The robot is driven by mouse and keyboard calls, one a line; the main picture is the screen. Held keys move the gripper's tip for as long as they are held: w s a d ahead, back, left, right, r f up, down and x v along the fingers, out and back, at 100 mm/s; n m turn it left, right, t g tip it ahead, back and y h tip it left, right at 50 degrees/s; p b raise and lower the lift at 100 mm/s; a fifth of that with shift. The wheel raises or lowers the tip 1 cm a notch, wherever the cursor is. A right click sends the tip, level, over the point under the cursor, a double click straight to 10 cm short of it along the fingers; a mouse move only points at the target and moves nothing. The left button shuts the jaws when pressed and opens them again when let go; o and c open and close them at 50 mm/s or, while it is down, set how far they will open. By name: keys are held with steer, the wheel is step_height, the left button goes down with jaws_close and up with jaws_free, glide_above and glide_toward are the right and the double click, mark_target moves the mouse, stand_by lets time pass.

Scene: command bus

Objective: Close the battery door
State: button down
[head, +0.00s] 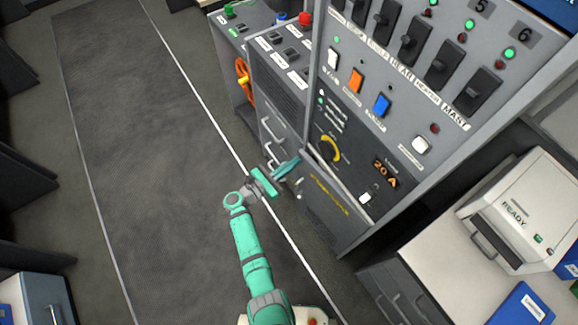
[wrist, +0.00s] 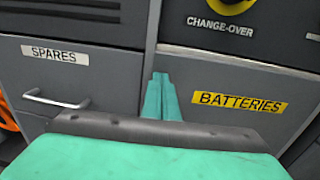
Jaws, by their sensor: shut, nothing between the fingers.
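The battery door is a grey panel with a yellow BATTERIES label (wrist: 238,101), low on the cabinet under the change-over panel. In the head view the door (head: 325,212) is seen steeply from above, with its label at a slant. It looks close to flush with the cabinet front; I cannot tell whether a small gap remains. My gripper (head: 288,166) is shut and empty, with its teal fingers together. In the wrist view the fingertips (wrist: 160,82) point at the seam left of the door, between it and the SPARES drawer. I cannot tell whether they touch anything.
The SPARES drawer (wrist: 68,76) with a bar handle is left of the door. Above are the change-over knob (head: 330,149) and rows of switches. A white READY machine (head: 525,215) stands on a counter at right. The dark floor mat (head: 130,150) at left is clear.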

steer(key=shift+w, duration=0.1)
steer(key=shift+m+g+h, duration=0.7)
steer(key=shift+g, duration=0.2)
steer(key=x, duration=0.4)
steer(key=shift+w+a, duration=0.1)
steer(key=shift+w, duration=0.1)
steer(key=shift+r, duration=0.1)
glide_toward(302, 157)
steer(key=s+a+f, duration=0.2)
steer(key=a+f, duration=0.1)
steer(key=a, duration=0.1)
steer(key=shift+w, duration=0.1)
